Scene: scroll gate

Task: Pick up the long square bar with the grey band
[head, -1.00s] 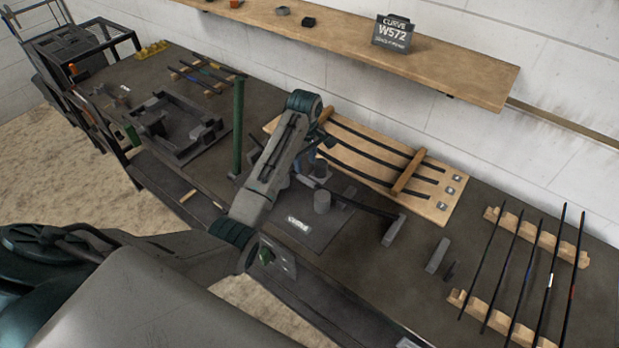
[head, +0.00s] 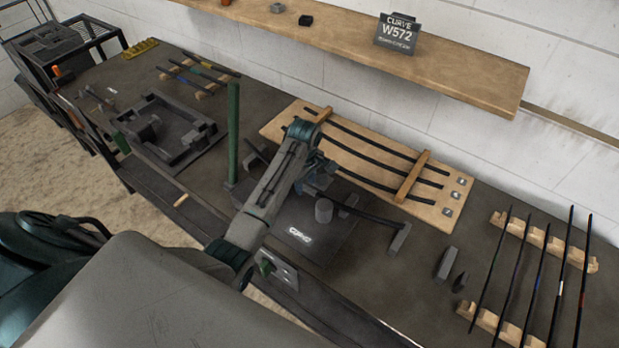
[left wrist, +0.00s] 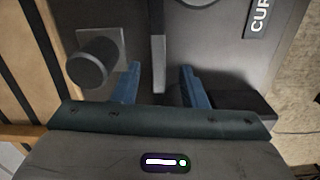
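Several long thin dark bars (head: 515,275) lie side by side across two notched wooden rests at the right of the head view. Small blue, white and red marks show on some of them; I cannot tell which bar has a grey band, or their cross-section. My left gripper (head: 318,180) is above the dark bench fixture in the middle, well to the left of these bars. In the left wrist view its two blue fingers (left wrist: 155,88) are apart with nothing held between them. A grey arm of the fixture (left wrist: 158,45) shows beyond the fingers. My right gripper is out of view.
The bending fixture (head: 300,236) has a round post and a long handle. Behind it lies a wooden board (head: 450,188) with curved dark strips. A green upright post (head: 233,130) stands left of my arm. A shelf (head: 470,65) runs along the wall.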

